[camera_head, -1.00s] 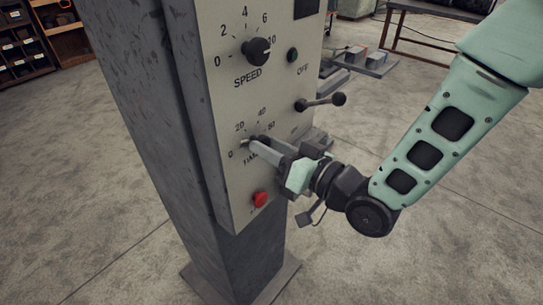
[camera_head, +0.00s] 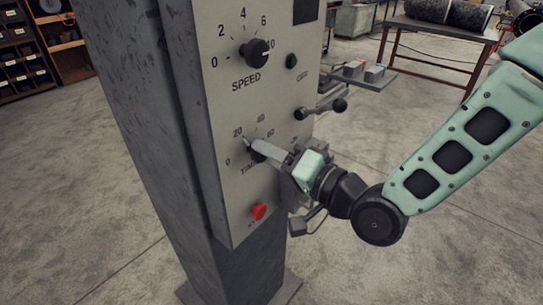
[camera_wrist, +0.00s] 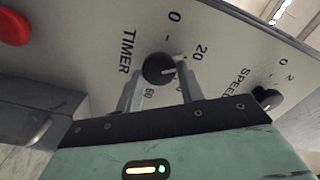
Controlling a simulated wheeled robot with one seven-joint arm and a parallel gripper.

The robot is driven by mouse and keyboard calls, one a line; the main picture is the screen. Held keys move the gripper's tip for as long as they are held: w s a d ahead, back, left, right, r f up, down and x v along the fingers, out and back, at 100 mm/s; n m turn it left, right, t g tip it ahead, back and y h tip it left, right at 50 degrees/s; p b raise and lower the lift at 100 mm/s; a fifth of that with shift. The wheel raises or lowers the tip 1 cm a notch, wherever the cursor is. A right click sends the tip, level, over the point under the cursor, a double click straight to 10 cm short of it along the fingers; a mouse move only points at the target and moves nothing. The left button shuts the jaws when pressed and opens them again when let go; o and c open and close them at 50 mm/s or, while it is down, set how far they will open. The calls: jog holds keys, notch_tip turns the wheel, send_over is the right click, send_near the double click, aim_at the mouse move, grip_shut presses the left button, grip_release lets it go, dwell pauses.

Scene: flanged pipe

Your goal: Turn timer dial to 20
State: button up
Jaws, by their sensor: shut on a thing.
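The timer dial (camera_wrist: 158,68) is a round black knob on the grey control panel (camera_head: 214,110), marked 0, 20, 40, 60 and on. My gripper (camera_wrist: 160,80) has its two fingers on either side of the dial and is shut on it. In the head view the fingers (camera_head: 252,147) cover most of the dial; one fingertip lies just below the 20 mark. In the wrist view a pale line on the dial faces right, toward the region beside 20. The right finger hides the 40 there, so the exact reading is unclear.
Above sits the black speed dial (camera_head: 257,52), with a small dark button (camera_head: 291,61) at its right. A lever with ball ends (camera_head: 322,109) juts out close above my gripper. A red button (camera_head: 258,211) is below.

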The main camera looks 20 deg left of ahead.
dwell(0.4)
jog(key=o, duration=1)
jog(key=shift+c, duration=0.2)
jog(key=shift+d, duration=0.1)
jog(key=p+v, duration=1.3)
jog(key=v, duration=0.4)
